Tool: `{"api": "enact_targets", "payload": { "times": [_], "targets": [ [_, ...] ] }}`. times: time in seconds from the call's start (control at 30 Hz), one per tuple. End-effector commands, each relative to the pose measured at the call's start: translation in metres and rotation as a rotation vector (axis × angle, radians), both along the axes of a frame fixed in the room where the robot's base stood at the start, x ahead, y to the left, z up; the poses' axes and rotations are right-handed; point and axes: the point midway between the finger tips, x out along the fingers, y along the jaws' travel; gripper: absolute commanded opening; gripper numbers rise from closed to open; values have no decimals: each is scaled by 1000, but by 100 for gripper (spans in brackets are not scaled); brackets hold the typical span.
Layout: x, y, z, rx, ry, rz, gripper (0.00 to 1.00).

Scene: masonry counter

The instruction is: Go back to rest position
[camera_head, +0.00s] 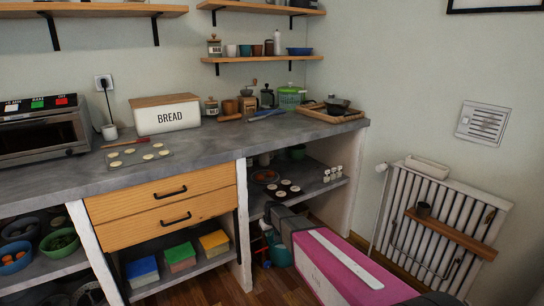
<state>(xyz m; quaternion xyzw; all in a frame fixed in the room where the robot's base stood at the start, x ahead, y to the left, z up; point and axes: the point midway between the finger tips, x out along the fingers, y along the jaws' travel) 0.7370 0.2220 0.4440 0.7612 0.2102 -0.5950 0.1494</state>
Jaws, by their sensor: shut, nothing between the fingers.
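My arm, a pink link with a white stripe and a dark joint at its far end, reaches in from the lower right in the head view. It ends in front of the open shelves under the right part of the counter. My gripper's fingers do not show in this view. No held object can be seen.
A grey counter (210,150) carries an oven (40,130), a bread box (166,115), a baking sheet (138,155) and a wooden tray (330,112). A muffin tin (283,189) is on the shelf near my arm. A radiator (440,220) stands right. Some wooden floor (200,290) is clear.

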Motion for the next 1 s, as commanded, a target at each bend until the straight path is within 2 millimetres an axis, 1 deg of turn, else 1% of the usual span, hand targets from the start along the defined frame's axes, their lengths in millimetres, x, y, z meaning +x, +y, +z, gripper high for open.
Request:
{"api": "enact_targets", "payload": {
  "times": [0.03,0.07,0.1,0.17,0.2,0.27,0.3,0.37,0.4,0.5,0.6,0.7,1.0],
  "targets": [
    [-28,-27,16,-6,17,-39,0],
    [-41,-41,23,-10,28,-64,0],
    [-58,-60,33,-16,46,-100,0],
    [-84,-87,47,-24,71,-154,0],
    [-102,-103,57,-30,87,-190,0],
    [-129,-128,71,-39,112,-245,0],
    [-148,-143,80,-44,128,-283,0],
    [-175,-164,92,-54,153,-336,0],
    [-192,-176,100,-59,167,-367,0],
    [-226,-199,115,-70,198,-438,0],
    [-249,-214,124,-80,218,-486,0],
    [-259,-221,129,-84,229,-511,0],
    [-260,-222,129,-86,233,-518,0]
  ]
}}
